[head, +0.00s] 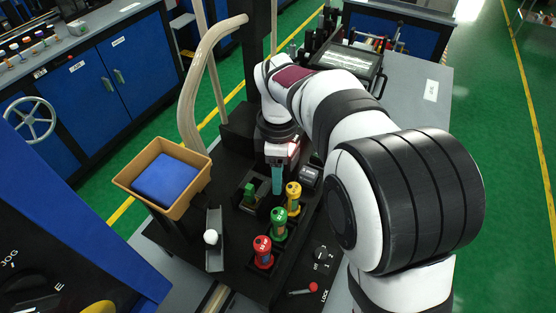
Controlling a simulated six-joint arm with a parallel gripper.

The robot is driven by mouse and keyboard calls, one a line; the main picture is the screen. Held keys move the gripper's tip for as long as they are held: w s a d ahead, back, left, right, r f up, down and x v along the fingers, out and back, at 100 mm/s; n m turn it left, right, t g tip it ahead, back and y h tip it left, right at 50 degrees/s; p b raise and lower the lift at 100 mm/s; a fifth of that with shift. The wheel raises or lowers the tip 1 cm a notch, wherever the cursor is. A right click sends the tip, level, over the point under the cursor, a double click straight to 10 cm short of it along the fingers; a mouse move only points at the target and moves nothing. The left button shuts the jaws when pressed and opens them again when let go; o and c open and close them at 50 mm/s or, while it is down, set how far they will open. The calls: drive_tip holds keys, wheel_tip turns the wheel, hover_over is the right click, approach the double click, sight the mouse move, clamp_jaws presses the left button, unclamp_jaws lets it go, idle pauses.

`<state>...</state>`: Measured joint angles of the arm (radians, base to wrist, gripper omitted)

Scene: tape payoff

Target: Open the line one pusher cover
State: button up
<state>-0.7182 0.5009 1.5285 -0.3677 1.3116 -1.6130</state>
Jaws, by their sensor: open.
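My gripper (277,182) points down over the black machine deck (240,275), just behind the coloured cylinders. Its teal fingers show edge-on, so the gap between them is hard to see; nothing shows held in it. I cannot tell for certain which part is the line one pusher cover. A grey channel-shaped piece (215,258) with a white ball knob (210,237) is on the deck, left of and nearer than my gripper. A small dark box with a pale top (309,177) stands just right of my gripper.
Red (262,251), green (278,226) and yellow (292,197) cylinders stand in a row in front of my gripper. A green block (249,194) sits beside them. A tan bin (128,182) holding something blue is at left.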

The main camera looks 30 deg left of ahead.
wheel_tip(320, 180, up, 15)
drive_tip(key=shift+r, duration=0.2)
drive_tip(key=m, duration=0.6)
drive_tip(key=shift+m, duration=0.3)
wheel_tip(320, 180, down, 16)
drive_tip(key=m, duration=0.7)
